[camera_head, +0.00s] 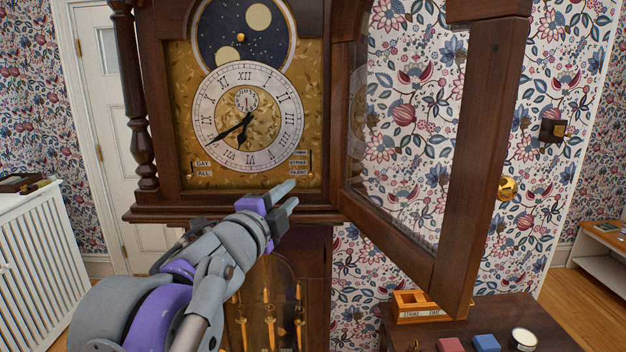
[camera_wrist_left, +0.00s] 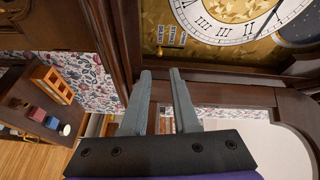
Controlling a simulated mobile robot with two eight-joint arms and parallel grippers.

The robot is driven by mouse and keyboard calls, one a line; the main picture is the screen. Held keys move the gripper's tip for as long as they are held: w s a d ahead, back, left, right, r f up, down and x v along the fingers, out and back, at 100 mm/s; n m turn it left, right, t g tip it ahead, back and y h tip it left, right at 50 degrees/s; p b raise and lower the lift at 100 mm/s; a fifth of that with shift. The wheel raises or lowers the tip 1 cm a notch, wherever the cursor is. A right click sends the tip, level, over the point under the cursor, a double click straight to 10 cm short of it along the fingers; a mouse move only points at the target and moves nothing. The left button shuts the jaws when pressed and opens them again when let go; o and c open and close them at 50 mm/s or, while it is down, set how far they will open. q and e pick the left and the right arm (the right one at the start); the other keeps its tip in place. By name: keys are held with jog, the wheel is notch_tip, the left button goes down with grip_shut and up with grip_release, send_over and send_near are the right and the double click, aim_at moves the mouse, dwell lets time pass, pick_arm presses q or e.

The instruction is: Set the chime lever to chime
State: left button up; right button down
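The clock dial (camera_head: 247,117) sits on a gold face plate behind an open hood door. The labels also show in the left wrist view (camera_wrist_left: 172,36). My left gripper (camera_head: 291,194) is open and empty, just below and in front of these labels. Its fingers (camera_wrist_left: 160,75) are apart with nothing between them. My right gripper is not in view.
The glazed hood door (camera_head: 461,160) stands swung open to the right of the face. The wooden case frame (camera_head: 160,210) runs under the dial. A low table at lower right holds an orange wooden box (camera_head: 420,306), a red block (camera_head: 450,345), a blue block (camera_head: 486,343) and a candle-like jar (camera_head: 523,339).

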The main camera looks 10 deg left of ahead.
aim_at(310, 176)
pick_arm(q)
jog(key=w, duration=0.3)
jog(key=w+p, duration=0.1)
jog(key=w, duration=0.2)
jog(key=w+d, duration=0.1)
jog(key=w, duration=0.2)
jog(key=shift+w, duration=0.3)
grip_shut()
dwell(1.0)
